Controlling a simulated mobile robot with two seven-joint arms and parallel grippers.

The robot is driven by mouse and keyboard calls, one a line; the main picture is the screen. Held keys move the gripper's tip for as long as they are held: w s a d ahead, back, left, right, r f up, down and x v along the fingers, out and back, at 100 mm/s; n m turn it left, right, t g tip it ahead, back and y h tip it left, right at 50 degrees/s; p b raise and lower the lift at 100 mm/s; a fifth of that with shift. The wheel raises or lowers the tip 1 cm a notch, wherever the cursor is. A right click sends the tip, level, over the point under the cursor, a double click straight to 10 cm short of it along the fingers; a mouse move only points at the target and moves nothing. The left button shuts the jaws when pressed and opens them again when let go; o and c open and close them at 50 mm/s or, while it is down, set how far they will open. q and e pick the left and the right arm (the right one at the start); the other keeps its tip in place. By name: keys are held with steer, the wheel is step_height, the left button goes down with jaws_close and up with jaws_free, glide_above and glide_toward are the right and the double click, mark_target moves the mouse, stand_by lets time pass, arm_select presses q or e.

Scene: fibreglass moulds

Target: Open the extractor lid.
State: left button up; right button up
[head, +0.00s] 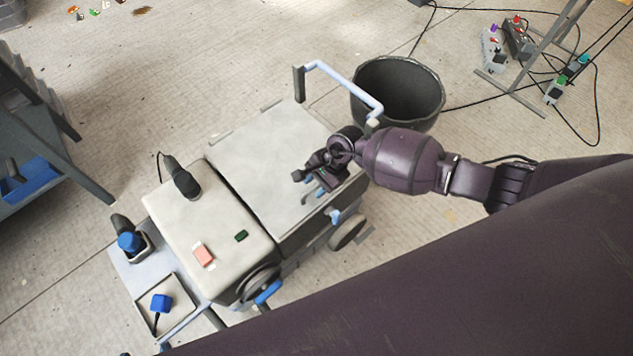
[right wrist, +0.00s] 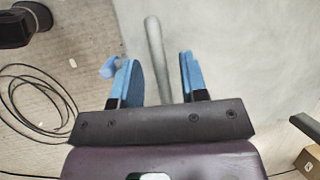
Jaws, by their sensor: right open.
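The extractor is a pale wheeled machine with a flat, light-grey lid (head: 262,158) on its rear part, and the lid lies shut. My right gripper (head: 318,192) is over the lid's right front edge, with its blue-tipped fingers pointing down. In the right wrist view my right gripper (right wrist: 159,78) is open. A grey rod-like handle (right wrist: 155,45) runs between its two blue fingers, apart from both as far as I can see. The pale lid surface (right wrist: 235,50) fills the right of that view. My left gripper is not in view.
A blue knob-like part (head: 335,216) sits on the machine's side near the gripper. A push bar (head: 343,80) rises at the machine's back, beside a black bucket (head: 398,92). A shelf rack (head: 35,125) stands left. Cables lie on the floor at right.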

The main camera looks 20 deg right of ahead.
steer(key=c, duration=0.7)
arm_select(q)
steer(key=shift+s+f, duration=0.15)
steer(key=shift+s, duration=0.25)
arm_select(e)
jaws_close()
steer(key=shift+r, duration=0.1)
